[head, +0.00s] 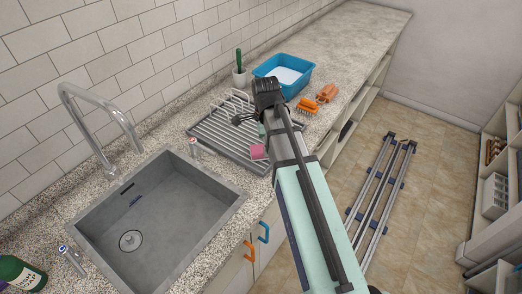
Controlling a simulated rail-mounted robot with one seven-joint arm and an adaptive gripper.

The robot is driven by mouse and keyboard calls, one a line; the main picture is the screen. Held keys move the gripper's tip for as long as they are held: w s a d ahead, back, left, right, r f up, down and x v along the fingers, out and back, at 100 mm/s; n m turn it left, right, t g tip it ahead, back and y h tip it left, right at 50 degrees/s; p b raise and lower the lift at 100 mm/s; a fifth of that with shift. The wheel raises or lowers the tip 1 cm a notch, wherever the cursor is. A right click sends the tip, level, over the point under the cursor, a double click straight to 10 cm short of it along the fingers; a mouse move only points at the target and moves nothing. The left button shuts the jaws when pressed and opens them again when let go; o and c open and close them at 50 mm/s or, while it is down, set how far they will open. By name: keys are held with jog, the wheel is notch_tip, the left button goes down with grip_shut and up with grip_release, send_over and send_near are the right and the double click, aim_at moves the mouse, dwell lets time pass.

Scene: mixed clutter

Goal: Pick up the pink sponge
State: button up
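The pink sponge (257,152) is a small block at the front right part of the grey dish rack (222,147), close beside my arm. My arm reaches up from the lower right and partly covers the counter and rack behind it. My gripper (241,119) is a small dark shape over the far part of the rack, beyond the sponge and apart from it in the picture. Its fingers are too small and dark to tell whether they are open or shut.
A sink (155,220) with a tall faucet (100,115) lies left of the rack. A blue tub (284,71), orange brushes (327,93) and a pot with a green-handled brush (239,72) stand behind. The far counter (350,35) is clear. A dark green bottle (20,272) is lower left.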

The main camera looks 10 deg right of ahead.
jog(key=shift+f+p, duration=0.35)
jog(key=shift+f, duration=1.2)
jog(key=c, duration=1.1)
jog(key=shift+r, duration=0.1)
